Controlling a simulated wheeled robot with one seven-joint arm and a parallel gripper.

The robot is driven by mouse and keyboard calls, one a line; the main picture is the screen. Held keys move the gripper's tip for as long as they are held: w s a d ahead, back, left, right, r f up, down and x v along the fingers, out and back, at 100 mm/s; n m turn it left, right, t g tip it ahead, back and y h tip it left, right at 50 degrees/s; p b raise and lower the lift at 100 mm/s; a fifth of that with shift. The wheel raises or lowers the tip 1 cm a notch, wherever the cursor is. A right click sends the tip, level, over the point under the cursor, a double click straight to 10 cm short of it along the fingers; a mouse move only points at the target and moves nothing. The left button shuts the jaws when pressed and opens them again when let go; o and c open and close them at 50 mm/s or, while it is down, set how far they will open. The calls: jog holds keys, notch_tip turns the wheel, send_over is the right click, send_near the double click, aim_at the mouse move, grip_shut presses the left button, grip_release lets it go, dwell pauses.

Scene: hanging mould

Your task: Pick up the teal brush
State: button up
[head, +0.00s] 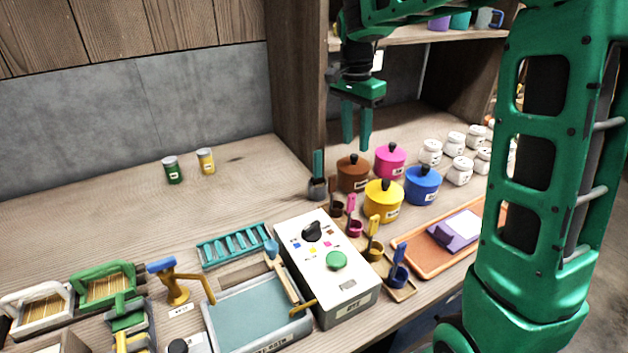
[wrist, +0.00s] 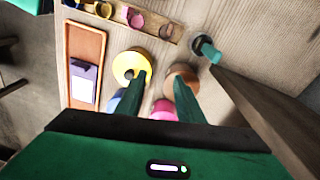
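The teal brush (head: 318,163) stands upright, its teal handle rising from a dark grey round holder (head: 317,189) beside the wooden shelf post. In the wrist view the brush (wrist: 209,50) and its holder (wrist: 198,43) show at the upper right, beyond the fingertips. My gripper (head: 356,146) hangs with its fingers pointing down, to the right of the brush and higher, above the lidded pots. Its two green fingers are apart with nothing between them; they also show in the wrist view (wrist: 160,78). The brush's lower end is hidden in the holder.
Brown (head: 352,173), pink (head: 391,160), yellow (head: 383,202) and blue (head: 423,186) pots stand below and right of my gripper. A wooden post (head: 297,90) rises close behind the brush. A white control box (head: 340,290) stands in front.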

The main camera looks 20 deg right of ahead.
jog(key=m, duration=0.2)
send_over(316, 151)
jog(key=shift+s+d+f+y, duration=0.15)
jog(key=shift+f+y, duration=0.05)
jog(key=shift+f, duration=0.2)
jog(key=shift+s+d+f+y, duration=0.1)
jog(key=shift+f+y, duration=0.1)
jog(key=shift+f, duration=0.2)
jog(key=shift+w+a+f, duration=0.15)
jog(key=shift+a+f, duration=0.05)
notch_tip(316, 151, down, 4)
jog(key=shift+f, duration=0.2)
jog(key=shift+d+f, duration=0.2)
jog(key=shift+f, duration=2.9)
jog(key=shift+w, duration=0.1)
grip_shut()
